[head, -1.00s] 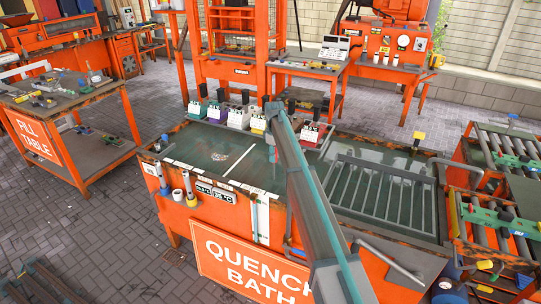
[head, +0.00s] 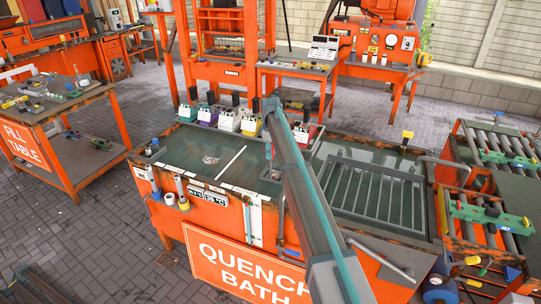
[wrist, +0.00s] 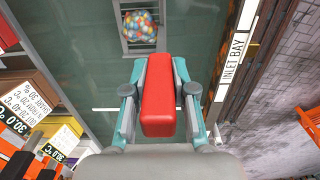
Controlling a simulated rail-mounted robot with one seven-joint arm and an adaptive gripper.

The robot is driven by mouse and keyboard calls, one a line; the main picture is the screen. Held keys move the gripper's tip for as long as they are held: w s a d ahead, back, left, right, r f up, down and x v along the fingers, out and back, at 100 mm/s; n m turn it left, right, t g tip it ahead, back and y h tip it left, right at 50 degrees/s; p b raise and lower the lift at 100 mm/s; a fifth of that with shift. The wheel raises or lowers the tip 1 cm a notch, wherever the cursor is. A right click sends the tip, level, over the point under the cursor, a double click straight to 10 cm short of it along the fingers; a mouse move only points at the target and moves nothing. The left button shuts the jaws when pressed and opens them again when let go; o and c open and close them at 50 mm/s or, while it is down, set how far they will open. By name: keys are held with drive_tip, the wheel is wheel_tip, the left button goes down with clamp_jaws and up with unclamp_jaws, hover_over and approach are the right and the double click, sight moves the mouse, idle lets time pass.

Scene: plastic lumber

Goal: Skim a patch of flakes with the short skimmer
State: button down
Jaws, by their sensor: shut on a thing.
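My gripper (wrist: 158,100) is shut on a red block-like handle (wrist: 158,95), which I take to be the short skimmer's. Ahead of it, a pale rectangular frame (wrist: 125,42) shows at the top of the wrist view. A round patch of multicoloured flakes (wrist: 138,25) appears within this frame; I cannot tell whether it lies in it or under it. In the head view, my arm reaches over the quench bath (head: 180,139), and its lower end is small and partly hidden. A pale patch of flakes (head: 211,159) floats in the bath's left part.
A white bar (head: 230,163) lies across the water right of the pale patch. A slatted rack (head: 375,195) fills the bath's right part. Several small coloured boxes (head: 228,121) line the far rim. The fill table (head: 60,115) stands at the left, with floor between.

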drive_tip(key=shift+r+p, duration=1.6)
drive_tip(key=shift+r, duration=3)
